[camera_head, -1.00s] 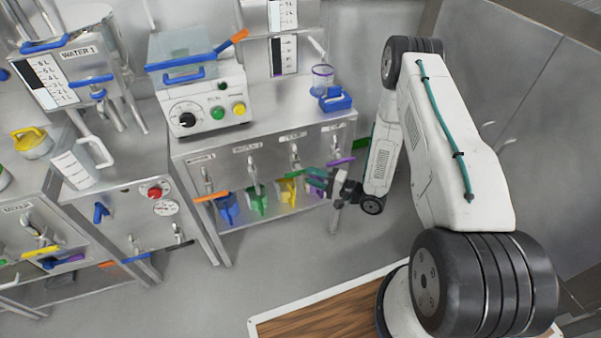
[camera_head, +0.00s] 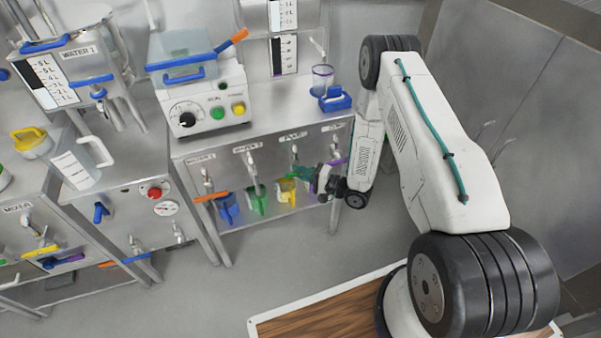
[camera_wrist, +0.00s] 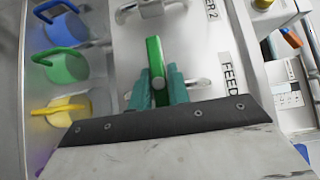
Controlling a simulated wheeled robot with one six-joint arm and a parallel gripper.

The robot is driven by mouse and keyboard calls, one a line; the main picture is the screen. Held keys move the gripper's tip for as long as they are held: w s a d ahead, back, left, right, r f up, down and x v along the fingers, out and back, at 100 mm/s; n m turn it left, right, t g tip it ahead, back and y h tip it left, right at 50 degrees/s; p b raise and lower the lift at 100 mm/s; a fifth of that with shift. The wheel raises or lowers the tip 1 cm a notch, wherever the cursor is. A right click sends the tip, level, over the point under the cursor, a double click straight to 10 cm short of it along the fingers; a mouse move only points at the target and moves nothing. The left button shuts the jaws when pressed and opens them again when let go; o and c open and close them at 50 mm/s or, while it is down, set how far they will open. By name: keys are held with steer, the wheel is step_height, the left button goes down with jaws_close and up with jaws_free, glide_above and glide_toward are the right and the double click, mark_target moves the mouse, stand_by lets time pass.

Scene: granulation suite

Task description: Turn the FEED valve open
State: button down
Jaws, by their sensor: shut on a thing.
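The FEED label (camera_wrist: 227,72) is on the steel panel in the wrist view, beside a valve with a green lever handle (camera_wrist: 154,58). My gripper (camera_wrist: 159,85) has its teal fingers on both sides of the green handle and is shut on it. The handle lies roughly parallel to the row of labels, and its lower end is hidden by my gripper. In the head view my gripper (camera_head: 318,178) is at the third valve of the panel. It covers most of that valve, so the handle is hard to make out there.
An orange handle (camera_head: 211,196) is at the left valve. A purple handle (camera_head: 336,161) at the right valve is partly hidden by my gripper. Open floor lies in front of the panel.

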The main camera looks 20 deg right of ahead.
steer(key=n+g+h, duration=0.1)
steer(key=n+h, duration=0.1)
steer(key=shift+n+g+h, duration=0.3)
steer(key=shift+n+g, duration=0.1)
steer(key=n+g+h, duration=0.1)
steer(key=n+h, duration=0.1)
steer(key=h, duration=0.1)
steer(key=n+h, duration=0.2)
steer(key=h, duration=0.1)
steer(key=shift+g+h, duration=0.3)
steer(key=shift+g, duration=0.1)
steer(key=shift+s+n+h, duration=0.1)
steer(key=shift+n+h, duration=0.7)
steer(key=shift+h, duration=0.5)
steer(key=shift+n+h, duration=0.3)
steer(key=shift+h, duration=0.3)
stand_by(0.4)
stand_by(0.4)
steer(key=c, duration=1.3)
jaws_free()
